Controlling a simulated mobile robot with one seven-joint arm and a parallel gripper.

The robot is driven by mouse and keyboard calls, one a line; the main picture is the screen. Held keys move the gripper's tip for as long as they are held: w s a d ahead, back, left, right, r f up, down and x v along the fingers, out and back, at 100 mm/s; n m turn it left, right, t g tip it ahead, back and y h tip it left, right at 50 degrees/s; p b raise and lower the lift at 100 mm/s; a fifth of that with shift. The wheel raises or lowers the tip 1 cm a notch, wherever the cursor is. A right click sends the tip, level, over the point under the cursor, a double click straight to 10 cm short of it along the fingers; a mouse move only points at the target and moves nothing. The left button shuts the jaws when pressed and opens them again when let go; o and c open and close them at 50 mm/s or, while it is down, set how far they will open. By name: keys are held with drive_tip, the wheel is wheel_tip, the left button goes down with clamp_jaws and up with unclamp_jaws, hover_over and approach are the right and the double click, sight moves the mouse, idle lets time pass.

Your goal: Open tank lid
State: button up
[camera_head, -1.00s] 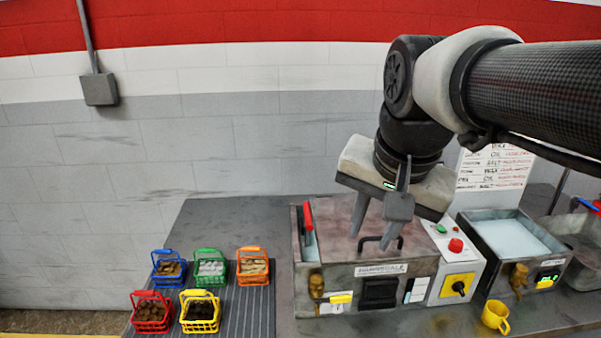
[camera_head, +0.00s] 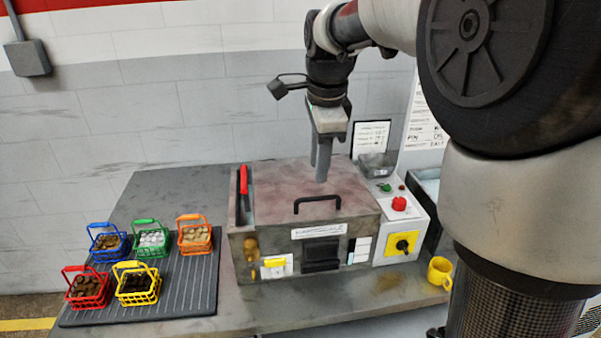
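The tank (camera_head: 300,278) is a grey metal box on the bench, with a worn reddish-brown lid (camera_head: 285,182) lying flat and closed on top. A black bar handle (camera_head: 318,199) stands at the lid's front edge. My gripper (camera_head: 318,174) points down over the lid, its fingertips behind and above the handle in the picture, with nothing between them. Its two fingers are seen nearly in line, one behind the other, and look apart. Whether the tips touch the lid cannot be told.
Several coloured baskets stand on a ribbed mat (camera_head: 208,290) at left. A red-handled tool (camera_head: 243,185) stands at the tank's left side. A control box (camera_head: 402,235) with a red button (camera_head: 399,203) and a yellow mug (camera_head: 440,271) are at right. My arm hides much of the right side.

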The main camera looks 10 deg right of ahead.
sight(316, 197)
drive_tip(key=f, duration=0.2)
drive_tip(key=w+f, duration=0.1)
drive_tip(key=f, duration=0.5)
drive_tip(key=shift+w, duration=0.3)
drive_tip(key=shift+c, duration=0.3)
clamp_jaws()
